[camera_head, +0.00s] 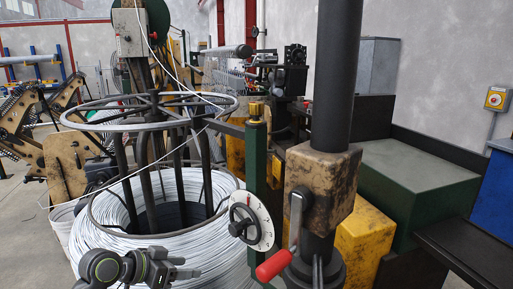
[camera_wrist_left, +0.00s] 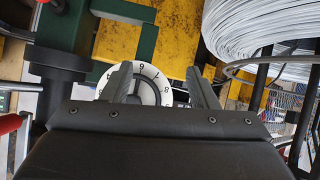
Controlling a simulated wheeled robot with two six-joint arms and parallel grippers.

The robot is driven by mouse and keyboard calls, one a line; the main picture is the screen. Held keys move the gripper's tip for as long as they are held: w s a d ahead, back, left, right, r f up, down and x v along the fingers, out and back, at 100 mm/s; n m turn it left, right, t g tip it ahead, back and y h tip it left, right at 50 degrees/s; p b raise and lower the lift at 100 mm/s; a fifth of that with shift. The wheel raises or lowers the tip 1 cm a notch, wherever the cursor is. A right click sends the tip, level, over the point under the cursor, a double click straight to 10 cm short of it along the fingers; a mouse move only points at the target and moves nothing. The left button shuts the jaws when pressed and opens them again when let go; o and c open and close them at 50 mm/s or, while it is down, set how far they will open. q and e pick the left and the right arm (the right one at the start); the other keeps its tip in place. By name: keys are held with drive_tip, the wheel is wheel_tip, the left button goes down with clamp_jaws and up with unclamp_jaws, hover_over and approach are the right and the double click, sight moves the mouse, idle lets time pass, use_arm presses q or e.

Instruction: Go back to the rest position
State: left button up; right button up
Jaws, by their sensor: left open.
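My left gripper (camera_head: 188,267) is low in the head view, in front of the coil of pale wire (camera_head: 150,240). It is open, with nothing between its fingers. In the left wrist view the two fingers (camera_wrist_left: 160,82) stand apart and point toward a white numbered dial (camera_wrist_left: 149,85). The left finger covers part of the dial. In the head view the dial (camera_head: 258,222) with its black hand knob is to the right of the gripper and apart from it. My right gripper is in neither view.
A red-handled lever (camera_head: 274,265) sticks out right of the gripper, below a worn block (camera_head: 322,185) on a dark column (camera_head: 337,70). A green post (camera_head: 256,160) stands behind the dial. A green box (camera_head: 415,185) and a yellow switch box (camera_head: 496,98) are at right.

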use_arm(q)
drive_tip(key=s+a+f+n+y, duration=0.3)
drive_tip(key=s+a+f+y, duration=0.1)
drive_tip(key=s+f, duration=0.65)
drive_tip(key=s+a+f+n+g+y, duration=0.1)
drive_tip(key=s+a+f+n+y, duration=0.15)
drive_tip(key=s, duration=0.65)
drive_tip(key=s+a+f+n+g+y, duration=0.1)
drive_tip(key=s+a+f+g+y, duration=0.15)
drive_tip(key=s, duration=0.55)
drive_tip(key=s+a+f+n+g+y, duration=0.1)
drive_tip(key=s+a+f+n, duration=0.15)
drive_tip(key=s, duration=0.65)
drive_tip(key=s+f+x, duration=0.1)
drive_tip(key=s+x, duration=0.1)
drive_tip(key=x, duration=0.9)
drive_tip(key=s+f+x, duration=0.1)
drive_tip(key=s+x, duration=0.2)
drive_tip(key=x, duration=0.8)
drive_tip(key=s+d+f+g, duration=0.1)
drive_tip(key=s+f+g, duration=0.1)
drive_tip(key=s+f, duration=1.3)
wheel_tip(320, 180, down, 3)
drive_tip(key=shift+s+d+r+m, duration=0.2)
drive_tip(key=shift+d+m, duration=0.1)
drive_tip(key=shift+m, duration=0.1)
drive_tip(key=shift+s, duration=0.1)
